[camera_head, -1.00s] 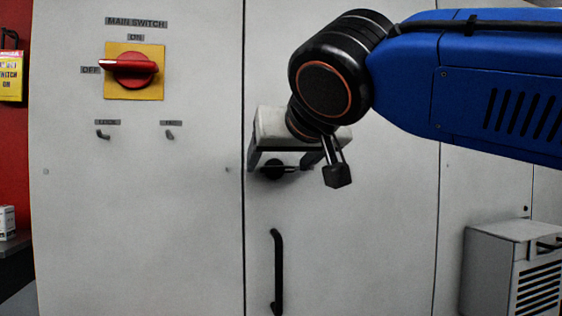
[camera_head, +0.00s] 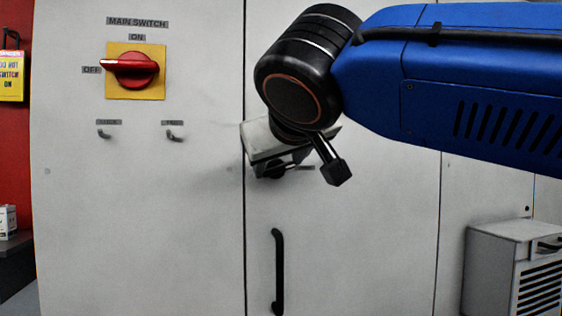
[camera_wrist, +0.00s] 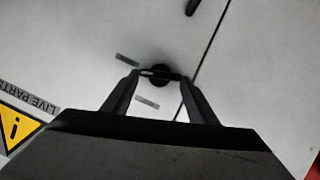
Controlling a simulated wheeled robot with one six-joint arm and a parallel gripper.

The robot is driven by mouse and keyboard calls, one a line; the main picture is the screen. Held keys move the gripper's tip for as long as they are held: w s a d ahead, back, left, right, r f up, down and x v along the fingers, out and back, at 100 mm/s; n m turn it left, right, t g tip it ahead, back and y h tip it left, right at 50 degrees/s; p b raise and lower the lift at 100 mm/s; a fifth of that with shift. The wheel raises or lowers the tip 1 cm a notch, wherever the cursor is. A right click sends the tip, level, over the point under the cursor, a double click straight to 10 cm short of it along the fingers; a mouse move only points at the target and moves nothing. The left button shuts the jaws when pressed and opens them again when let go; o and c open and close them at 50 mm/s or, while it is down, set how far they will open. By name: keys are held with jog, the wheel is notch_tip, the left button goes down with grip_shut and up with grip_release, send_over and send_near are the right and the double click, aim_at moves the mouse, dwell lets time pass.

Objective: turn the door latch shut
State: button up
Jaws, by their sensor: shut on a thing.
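The door latch (camera_head: 275,171) is a small black round boss with a short bar, on the grey cabinet door just right of the door seam. It also shows in the wrist view (camera_wrist: 160,75), with its bar between the two fingertips. My gripper (camera_head: 275,165) is shut on the latch; in the wrist view (camera_wrist: 161,78) one finger is at each end of the bar. In the head view the gripper body is tilted and hides part of the latch. Two small grey labels flank the latch in the wrist view; their text is unreadable.
A black door handle (camera_head: 278,272) is below the latch. A red main switch (camera_head: 133,70) on a yellow plate and two small hooks are on the left panel. A grey vented box (camera_head: 510,265) stands out at lower right. A yellow warning sticker (camera_wrist: 15,128) shows in the wrist view.

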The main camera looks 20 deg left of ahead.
jog(key=n, duration=0.1)
jog(key=n+t+h, duration=0.1)
jog(key=shift+s+a+f+n, duration=0.15)
jog(key=shift+a+n, duration=0.15)
jog(key=n, duration=0.1)
jog(key=n+t+h, duration=0.1)
jog(key=shift+s+a+f+n, duration=0.1)
jog(key=shift+a+f+n, duration=0.05)
jog(key=shift+f+n, duration=0.15)
jog(key=n+t, duration=0.1)
jog(key=n, duration=0.1)
jog(key=shift+f+n+t+h, duration=0.2)
jog(key=shift+n+t+h, duration=0.2)
jog(key=shift+a+f+n+t, duration=0.15)
jog(key=shift+n+t, duration=0.45)
jog(key=shift+n, duration=0.9)
jog(key=shift+f, duration=0.1)
jog(key=o, duration=1)
jog(key=shift+o, duration=0.2)
jog(key=shift+s, duration=0.15)
jog(key=s+d, duration=0.2)
jog(key=s, duration=0.9)
jog(key=shift+s, duration=0.35)
